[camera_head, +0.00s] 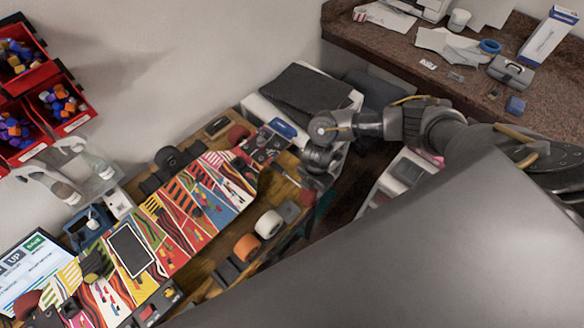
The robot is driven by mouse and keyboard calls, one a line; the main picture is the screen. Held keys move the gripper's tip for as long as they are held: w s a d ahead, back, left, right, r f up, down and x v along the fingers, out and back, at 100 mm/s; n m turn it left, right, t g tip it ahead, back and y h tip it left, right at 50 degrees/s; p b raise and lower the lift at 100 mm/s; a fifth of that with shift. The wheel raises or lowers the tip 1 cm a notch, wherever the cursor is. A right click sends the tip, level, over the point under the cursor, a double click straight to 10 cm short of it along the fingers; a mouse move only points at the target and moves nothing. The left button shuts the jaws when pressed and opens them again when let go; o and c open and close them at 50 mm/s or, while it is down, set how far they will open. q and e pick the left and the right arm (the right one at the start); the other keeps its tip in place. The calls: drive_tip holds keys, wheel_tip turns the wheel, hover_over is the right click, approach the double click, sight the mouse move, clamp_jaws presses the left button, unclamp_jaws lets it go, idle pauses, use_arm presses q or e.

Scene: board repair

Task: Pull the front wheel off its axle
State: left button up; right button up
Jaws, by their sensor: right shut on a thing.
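The skateboard deck (205,215) lies on the wooden bench with bright striped graphics. A metal truck (266,146) shows at its upper right end, with a dark red wheel (237,134) on the far side. My right gripper (312,184) is beside the near side of that end, pointing down. It is shut on a small dark red thing (307,197) that looks like the near front wheel, mostly hidden by the fingers. My left gripper is out of view.
An orange wheel (247,247) and a pale wheel (268,223) stand on the bench near the deck. A black wheel (168,159) is behind it. Red bins (68,122) hang on the left wall. A brown counter (400,50) is at the upper right. My large grey body part covers the lower right.

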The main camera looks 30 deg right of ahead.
drive_tip(key=s+d+r, duration=0.1)
drive_tip(key=s+r, duration=0.3)
drive_tip(key=r, duration=0.2)
drive_tip(key=shift+s+d, duration=0.35)
idle(0.6)
